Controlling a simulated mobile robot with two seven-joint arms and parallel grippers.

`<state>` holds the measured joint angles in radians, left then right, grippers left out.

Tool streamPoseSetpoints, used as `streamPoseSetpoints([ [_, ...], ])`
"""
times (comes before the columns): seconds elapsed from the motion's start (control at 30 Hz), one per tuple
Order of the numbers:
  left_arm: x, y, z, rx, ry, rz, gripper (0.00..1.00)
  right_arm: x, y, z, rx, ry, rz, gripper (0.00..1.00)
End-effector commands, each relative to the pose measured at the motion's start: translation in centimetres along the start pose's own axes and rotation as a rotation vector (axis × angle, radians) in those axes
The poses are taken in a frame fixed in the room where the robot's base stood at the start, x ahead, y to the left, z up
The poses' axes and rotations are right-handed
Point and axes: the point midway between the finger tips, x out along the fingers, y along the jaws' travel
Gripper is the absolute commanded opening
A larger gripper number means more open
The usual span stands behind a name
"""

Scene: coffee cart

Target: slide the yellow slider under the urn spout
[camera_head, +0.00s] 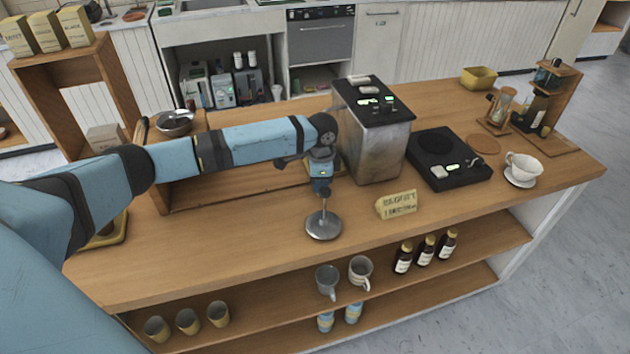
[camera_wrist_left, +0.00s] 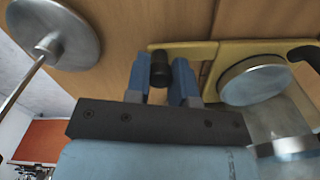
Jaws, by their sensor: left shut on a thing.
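In the left wrist view the yellow slider (camera_wrist_left: 205,52) is a flat bar and frame near the wooden surface. My left gripper (camera_wrist_left: 164,72) is shut on its short black knob (camera_wrist_left: 159,70). A round metal disc (camera_wrist_left: 252,80) lies over the slider's frame. The urn (camera_head: 378,150) appears to be the tall metal box with a dark top. I cannot make out its spout. My right gripper is out of view.
A metal disc with a thin rod (camera_head: 323,226) is below my left wrist, also seen in the left wrist view (camera_wrist_left: 62,28). A yellow sign (camera_head: 396,204) and black scale-like device (camera_head: 447,160) are to the right. The front counter strip is mostly clear.

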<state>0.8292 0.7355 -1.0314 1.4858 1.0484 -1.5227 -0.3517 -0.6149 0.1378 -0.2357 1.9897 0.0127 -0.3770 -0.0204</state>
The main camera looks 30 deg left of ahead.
Motion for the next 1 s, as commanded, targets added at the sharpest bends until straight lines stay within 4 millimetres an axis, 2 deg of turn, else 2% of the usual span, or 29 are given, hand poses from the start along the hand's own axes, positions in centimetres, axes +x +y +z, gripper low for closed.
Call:
streamPoseSetpoints([
  [0.07,-0.2,-0.1,-0.3,0.001,0.010,-0.004,0.00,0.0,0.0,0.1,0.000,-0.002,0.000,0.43],
  [0.1,-0.2,-0.1,-0.3,0.001,0.010,-0.004,0.25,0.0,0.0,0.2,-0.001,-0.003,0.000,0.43],
  [0.2,-0.2,-0.1,-0.3,0.001,0.009,-0.003,0.48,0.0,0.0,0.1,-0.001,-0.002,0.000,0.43],
  [0.47,-0.2,0.0,-0.1,0.000,0.006,-0.002,0.48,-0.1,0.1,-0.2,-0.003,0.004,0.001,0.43],
  [0.63,-1.4,0.0,-0.2,0.001,0.006,-0.002,0.48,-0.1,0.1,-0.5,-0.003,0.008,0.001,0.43],
  [0.77,-3.9,-0.1,-0.2,0.001,0.008,-0.005,0.48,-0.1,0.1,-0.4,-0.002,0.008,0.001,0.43],
  [1.0,-9.5,-0.1,-0.3,0.002,0.009,-0.005,0.48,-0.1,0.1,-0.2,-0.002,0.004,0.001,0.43],
])
